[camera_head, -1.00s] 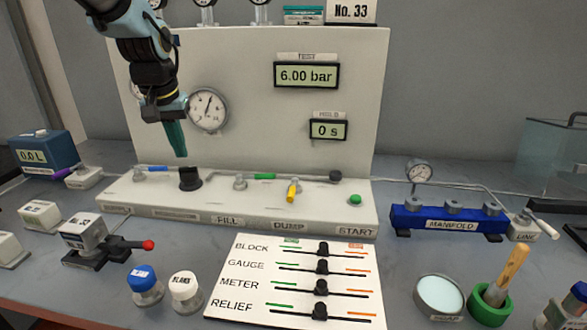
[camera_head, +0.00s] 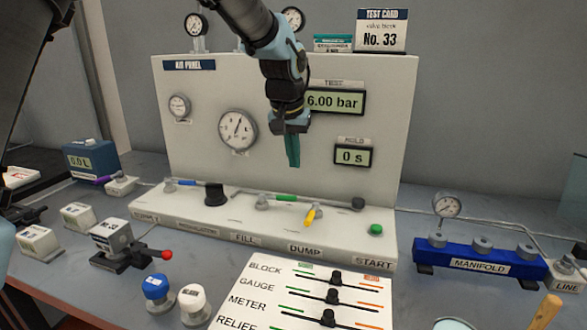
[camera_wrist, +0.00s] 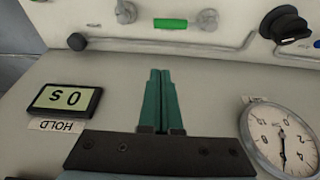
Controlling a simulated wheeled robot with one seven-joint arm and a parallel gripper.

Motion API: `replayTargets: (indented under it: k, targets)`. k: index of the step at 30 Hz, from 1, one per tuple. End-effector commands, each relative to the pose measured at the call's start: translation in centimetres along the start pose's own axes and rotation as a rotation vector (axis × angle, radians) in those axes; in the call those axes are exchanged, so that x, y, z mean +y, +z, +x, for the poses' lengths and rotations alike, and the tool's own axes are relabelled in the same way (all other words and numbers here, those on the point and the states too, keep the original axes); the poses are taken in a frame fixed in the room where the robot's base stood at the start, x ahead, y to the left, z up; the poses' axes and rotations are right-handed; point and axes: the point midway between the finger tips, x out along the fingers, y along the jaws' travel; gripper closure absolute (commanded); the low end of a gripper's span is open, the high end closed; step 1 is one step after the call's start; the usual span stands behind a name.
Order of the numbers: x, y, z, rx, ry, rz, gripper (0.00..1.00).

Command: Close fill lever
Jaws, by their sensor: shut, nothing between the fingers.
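The fill lever (camera_head: 285,198) is a green handle on a grey valve above the FILL label (camera_head: 245,239). It lies sideways, in line with the pipe, pointing right. In the wrist view, the green handle (camera_wrist: 170,23) shows upside down near the top, beyond my fingertips. My gripper (camera_head: 292,165) hangs in front of the panel with its green fingers pointing down, above the fill lever. It is shut and empty. In the wrist view, my gripper (camera_wrist: 160,72) shows the two fingers together, with a visible gap to the handle.
The yellow dump lever (camera_head: 311,215) stands close to the right, angled down. A black regulator knob (camera_head: 214,194) and blue lever (camera_head: 185,183) are to the left. The green start button (camera_head: 376,229) is further right. A large gauge (camera_head: 237,129) and the hold display (camera_head: 353,156) are on the panel.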

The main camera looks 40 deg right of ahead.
Motion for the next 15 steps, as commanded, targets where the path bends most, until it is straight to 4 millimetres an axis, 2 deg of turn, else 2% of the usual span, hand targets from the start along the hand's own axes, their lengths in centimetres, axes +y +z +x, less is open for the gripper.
replayTargets:
  k: [12, 14, 15]
  targets:
    - [0.0, 0.1, 7.8, -0.006, -0.001, 0.001, 1.0]
    - [0.0, 0.1, 8.8, -0.005, -0.001, 0.001, 1.0]
    - [0.0, 0.5, 8.0, -0.001, 0.0, 0.002, 1.0]
